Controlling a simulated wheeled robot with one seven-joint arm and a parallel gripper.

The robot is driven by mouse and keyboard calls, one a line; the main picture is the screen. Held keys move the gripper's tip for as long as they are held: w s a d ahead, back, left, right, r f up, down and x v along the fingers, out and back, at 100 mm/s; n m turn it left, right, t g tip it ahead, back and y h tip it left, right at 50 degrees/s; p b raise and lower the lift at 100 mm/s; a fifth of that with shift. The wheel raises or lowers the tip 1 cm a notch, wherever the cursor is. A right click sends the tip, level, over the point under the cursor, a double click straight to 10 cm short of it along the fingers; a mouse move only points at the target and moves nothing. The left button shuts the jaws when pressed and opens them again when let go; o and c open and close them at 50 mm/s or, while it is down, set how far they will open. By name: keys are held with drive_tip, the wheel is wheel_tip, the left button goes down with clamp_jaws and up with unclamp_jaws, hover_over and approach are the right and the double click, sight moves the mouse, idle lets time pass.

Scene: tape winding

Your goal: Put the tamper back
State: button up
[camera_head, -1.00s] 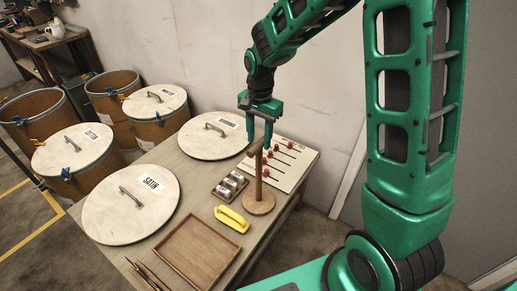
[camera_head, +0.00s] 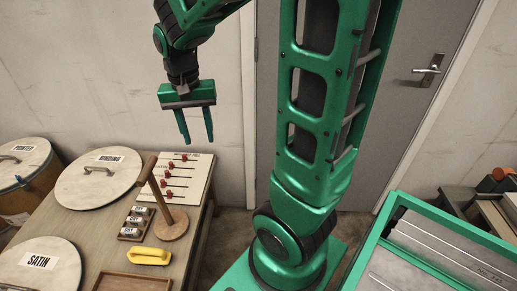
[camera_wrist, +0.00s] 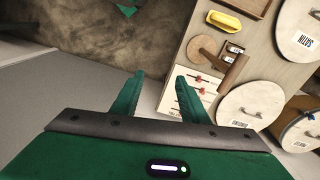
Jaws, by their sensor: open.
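A wooden piece with a round base, an upright post and a short crossbar on top, which looks like the tamper (camera_head: 172,224), stands on the bench near its right edge. It also shows in the wrist view (camera_wrist: 207,46). My gripper (camera_head: 197,140) is open and empty, in the air above and to the right of it, clear of the bench. The crossbar hides a little of the post in the wrist view.
The bench (camera_head: 105,228) also holds a board with red knobs (camera_head: 182,173), small labelled weights in a holder (camera_head: 136,222), a yellow handle (camera_head: 149,256), a wooden tray (camera_head: 130,283) and round lids (camera_head: 98,182). A green-framed table (camera_head: 381,240) stands at the right.

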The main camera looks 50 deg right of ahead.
drive_tip(key=s+d+n, duration=0.1)
drive_tip(key=s+d, duration=0.1)
drive_tip(key=s, duration=0.7)
drive_tip(key=s+d+n, duration=0.1)
drive_tip(key=s+d, duration=0.2)
drive_tip(key=s, duration=0.6)
drive_tip(key=shift+s+d+r+y, duration=0.2)
drive_tip(key=shift+s+r+y, duration=0.1)
drive_tip(key=shift+r+y, duration=0.1)
drive_tip(key=shift+w+f, duration=0.3)
drive_tip(key=shift+w, duration=0.3)
